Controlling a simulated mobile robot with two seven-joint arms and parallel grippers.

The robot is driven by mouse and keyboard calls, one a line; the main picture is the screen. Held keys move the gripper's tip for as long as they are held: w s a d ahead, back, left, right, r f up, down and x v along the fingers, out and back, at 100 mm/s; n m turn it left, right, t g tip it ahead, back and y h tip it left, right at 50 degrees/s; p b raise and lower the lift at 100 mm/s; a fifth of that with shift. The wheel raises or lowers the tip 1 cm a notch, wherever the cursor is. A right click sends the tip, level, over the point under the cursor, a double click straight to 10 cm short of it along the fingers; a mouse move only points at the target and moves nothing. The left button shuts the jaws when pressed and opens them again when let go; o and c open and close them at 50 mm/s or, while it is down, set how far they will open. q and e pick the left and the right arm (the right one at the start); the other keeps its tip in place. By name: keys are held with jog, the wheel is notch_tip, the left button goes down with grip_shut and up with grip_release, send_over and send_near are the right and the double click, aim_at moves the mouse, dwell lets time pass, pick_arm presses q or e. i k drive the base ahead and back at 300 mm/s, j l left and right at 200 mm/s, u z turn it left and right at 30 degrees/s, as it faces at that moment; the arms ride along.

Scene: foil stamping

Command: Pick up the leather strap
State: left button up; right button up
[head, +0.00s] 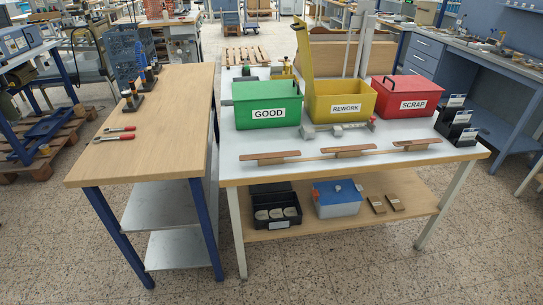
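Three flat brown pieces lie in a row near the front edge of the white-topped table: a left one (268,156), a middle one (350,149) and a right one (418,143). A thin light-brown strip seems to run between them. I cannot tell which brown part is the leather strap, or whether they form one long piece. Neither of my grippers is in the head view, and nothing covers the brown pieces.
A green GOOD bin (267,104), a yellow REWORK bin (340,105) and a red SCRAP bin (405,97) stand behind. A grey metal tool (345,129) lies before the yellow bin. Black holders (456,121) stand right. A wooden table (165,100) adjoins left.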

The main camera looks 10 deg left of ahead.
aim_at(270, 156)
jog(key=j+z, duration=0.15)
jog(key=z, duration=0.95)
jog(key=j+z, duration=0.4)
jog(key=k+j+z, duration=0.15)
jog(key=j+z, duration=0.25)
jog(key=k+j+z, duration=0.2)
jog(key=j, duration=0.2)
jog(key=k+j+z, duration=0.2)
jog(key=j, duration=0.2)
jog(key=k+j, duration=0.5)
jog(key=j, duration=0.25)
jog(key=z, duration=0.05)
